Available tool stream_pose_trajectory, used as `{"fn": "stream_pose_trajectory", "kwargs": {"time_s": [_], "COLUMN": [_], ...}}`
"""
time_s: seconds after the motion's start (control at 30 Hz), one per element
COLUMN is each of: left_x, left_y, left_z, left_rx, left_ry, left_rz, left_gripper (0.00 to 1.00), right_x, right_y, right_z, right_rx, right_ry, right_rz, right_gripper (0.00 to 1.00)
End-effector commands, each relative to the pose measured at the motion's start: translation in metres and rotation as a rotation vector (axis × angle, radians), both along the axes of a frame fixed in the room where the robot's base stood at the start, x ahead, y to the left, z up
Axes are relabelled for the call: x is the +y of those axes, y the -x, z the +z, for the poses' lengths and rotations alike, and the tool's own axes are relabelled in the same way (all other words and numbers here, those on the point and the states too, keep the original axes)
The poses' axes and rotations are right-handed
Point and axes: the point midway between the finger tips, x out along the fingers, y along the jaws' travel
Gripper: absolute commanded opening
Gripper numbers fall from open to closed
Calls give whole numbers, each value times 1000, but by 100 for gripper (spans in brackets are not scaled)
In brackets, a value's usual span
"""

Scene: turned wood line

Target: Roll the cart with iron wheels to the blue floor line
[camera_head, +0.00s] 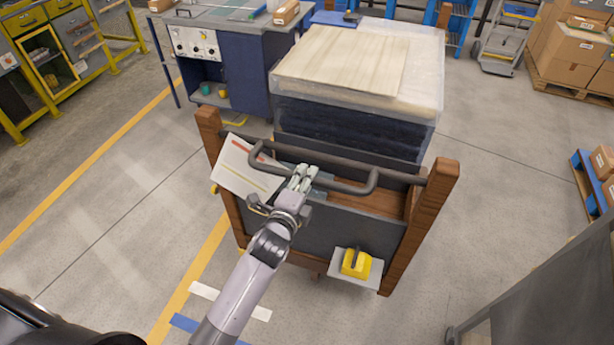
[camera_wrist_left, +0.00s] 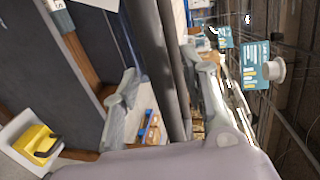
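The cart (camera_head: 345,236) has wooden corner posts, a dark front panel and a dark push handle (camera_head: 365,187); it carries a wrapped stack of boards (camera_head: 345,60). Its wheels are mostly hidden, so I cannot tell their material. My left gripper (camera_head: 303,174) is at the handle. In the left wrist view its fingers (camera_wrist_left: 160,85) stand on either side of dark bars, with a gap visible beside the left finger, so it looks open. The blue floor line (camera_head: 190,323) lies at the bottom, partly behind my left arm. My right gripper is out of view.
A white floor strip (camera_head: 205,291) and a yellow floor line (camera_head: 205,262) run left of the cart. A workbench (camera_head: 240,65) stands behind left. A grey panel (camera_head: 560,290) is at lower right.

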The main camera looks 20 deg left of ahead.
Motion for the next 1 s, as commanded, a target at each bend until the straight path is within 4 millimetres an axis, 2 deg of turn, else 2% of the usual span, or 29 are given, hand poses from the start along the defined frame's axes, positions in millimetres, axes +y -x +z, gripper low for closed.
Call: {"fn": "stream_pose_trajectory", "kwargs": {"time_s": [0.17,0.47,1.0], "left_x": [0,-1,-1], "left_y": [-11,-13,-12], "left_z": [-2,-3,-3], "left_rx": [0,0,1], "left_ry": [0,0,0], "left_rz": [0,0,0], "left_gripper": [40,39,3], "right_x": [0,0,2], "right_y": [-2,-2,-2], "right_z": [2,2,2], "right_rx": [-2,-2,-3], "right_ry": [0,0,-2], "right_rz": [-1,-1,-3], "right_gripper": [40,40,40]}}
